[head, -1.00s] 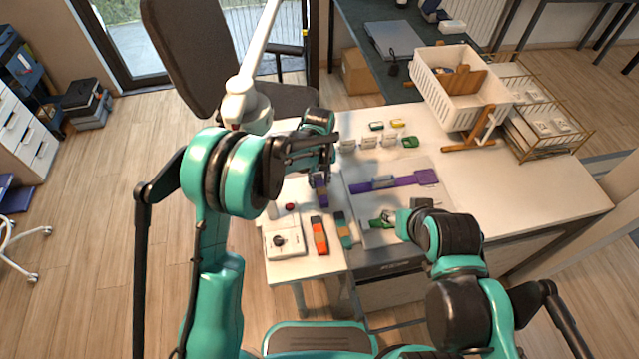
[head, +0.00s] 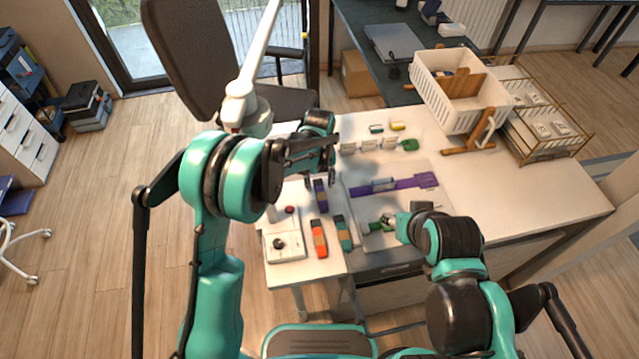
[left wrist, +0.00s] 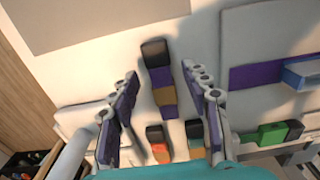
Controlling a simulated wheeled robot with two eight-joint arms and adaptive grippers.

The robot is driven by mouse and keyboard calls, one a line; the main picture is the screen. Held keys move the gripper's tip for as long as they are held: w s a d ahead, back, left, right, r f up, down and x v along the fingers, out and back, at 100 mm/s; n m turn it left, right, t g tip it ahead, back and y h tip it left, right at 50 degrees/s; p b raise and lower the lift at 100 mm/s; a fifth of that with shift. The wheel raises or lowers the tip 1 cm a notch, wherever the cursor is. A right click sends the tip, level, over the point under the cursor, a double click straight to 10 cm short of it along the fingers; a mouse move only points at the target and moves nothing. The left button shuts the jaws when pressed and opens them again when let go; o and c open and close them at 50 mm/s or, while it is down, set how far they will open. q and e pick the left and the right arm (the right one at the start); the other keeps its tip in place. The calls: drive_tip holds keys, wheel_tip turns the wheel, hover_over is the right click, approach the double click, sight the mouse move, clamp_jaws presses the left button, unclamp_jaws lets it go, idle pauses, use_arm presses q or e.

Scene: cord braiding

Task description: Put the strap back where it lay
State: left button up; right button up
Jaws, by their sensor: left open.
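A short purple strap with a dark end and a tan band (head: 321,196) lies on the white table, left of the pale board. In the left wrist view this purple strap (left wrist: 162,85) lies between the spread fingers of my left gripper (left wrist: 163,112), which is open and empty. In the head view my left gripper (head: 325,178) is just beyond the strap's far end. An orange strap (head: 319,240) and a teal strap (head: 342,233) lie nearer the front edge. My right gripper (head: 392,221) is at a green piece (head: 376,227) on the board; its grip is unclear.
A long purple strap (head: 408,183) lies across the pale board (head: 432,210). A white box with a black knob (head: 283,246) stands at front left. Several small white holders (head: 367,145) stand behind the board. A white basket (head: 440,92) is at back right. The table's right side is clear.

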sight(319, 187)
use_arm(q)
wheel_tip(319, 187, up, 6)
drive_tip(key=shift+r+p, duration=0.1)
drive_tip(key=shift+p, duration=0.75)
